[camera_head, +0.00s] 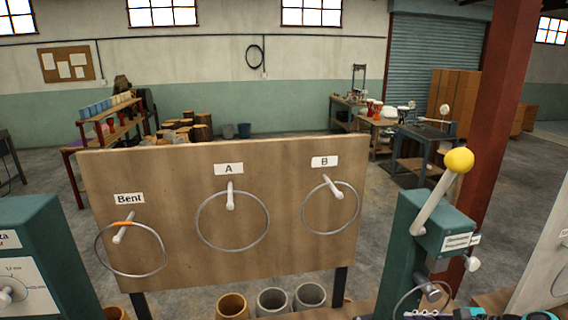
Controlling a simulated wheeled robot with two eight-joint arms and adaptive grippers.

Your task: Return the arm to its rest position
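Part of my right arm and gripper (428,314) shows as a dark, purple and teal strip along the bottom right edge. It is mostly cut off, so its fingers cannot be made out. It lies just below the green machine (400,245) with the yellow-knobbed lever (459,160). A thin metal ring (396,306) shows at that machine's lower front, near the gripper; whether they touch cannot be told. My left gripper is not in view.
A wooden board (285,235) stands ahead, with metal rings hanging on pegs labelled Bent (105,263), A (208,240) and B (312,228). Several cylinders (273,302) stand below it. Another green machine (50,245) is at left, a pale panel (548,262) at right.

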